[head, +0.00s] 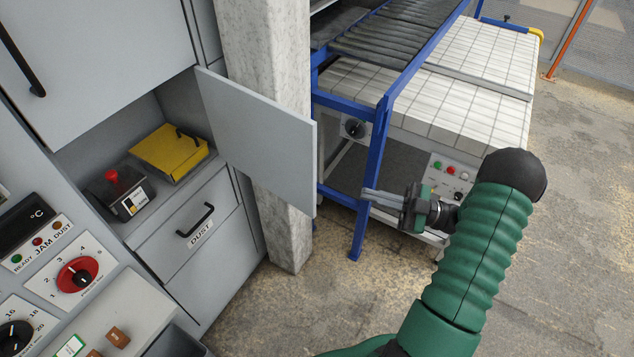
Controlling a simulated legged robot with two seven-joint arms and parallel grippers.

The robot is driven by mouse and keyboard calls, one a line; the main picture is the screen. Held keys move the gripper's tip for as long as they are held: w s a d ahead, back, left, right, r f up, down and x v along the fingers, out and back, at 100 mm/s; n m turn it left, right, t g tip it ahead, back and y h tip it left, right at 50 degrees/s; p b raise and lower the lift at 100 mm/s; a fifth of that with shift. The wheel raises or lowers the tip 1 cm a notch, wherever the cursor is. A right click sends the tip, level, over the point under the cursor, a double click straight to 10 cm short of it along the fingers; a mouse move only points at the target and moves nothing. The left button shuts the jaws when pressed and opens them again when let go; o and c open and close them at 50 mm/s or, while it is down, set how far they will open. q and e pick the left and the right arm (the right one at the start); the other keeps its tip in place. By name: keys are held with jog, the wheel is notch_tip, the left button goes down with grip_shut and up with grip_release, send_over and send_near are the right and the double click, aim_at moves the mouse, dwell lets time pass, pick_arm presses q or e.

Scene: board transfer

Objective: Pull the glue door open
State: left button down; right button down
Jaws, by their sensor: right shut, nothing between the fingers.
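A plain grey door panel (258,128) stands swung out from the grey cabinet, next to a concrete pillar. No label or handle shows on its visible face, but it is the door of the open compartment (178,103). My right gripper (372,195) is to the right of the door's free edge, apart from it, in front of a blue frame leg. Its fingers are together and hold nothing. My left gripper is out of the picture.
Inside the compartment are a yellow box (168,150) and a small device with a red knob (122,192). Below is a drawer labelled DUST (200,225). A conveyor with a blue frame (385,120) stands behind my gripper. Floor at the lower right is clear.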

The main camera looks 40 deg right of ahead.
aim_at(316, 181)
jog(key=w+a+n+t+h+p, duration=0.1)
jog(key=a+n+t+h+p, duration=0.2)
jog(key=a+h+p, duration=1)
jog(key=shift+n+h, duration=0.3)
jog(key=shift+h, duration=0.4)
jog(key=w+d, duration=0.1)
jog(key=w, duration=0.2)
jog(key=w+d+p, duration=0.1)
jog(key=w+d, duration=0.1)
jog(key=w, duration=0.2)
jog(key=w+d, duration=0.2)
jog(key=w, duration=0.1)
jog(key=shift+w+d+f, duration=0.15)
jog(key=shift+w+f, duration=0.1)
jog(key=shift+w, duration=0.15)
jog(key=shift+d+f, duration=0.1)
jog(key=shift+d, duration=0.1)
jog(key=shift+w, duration=0.1)
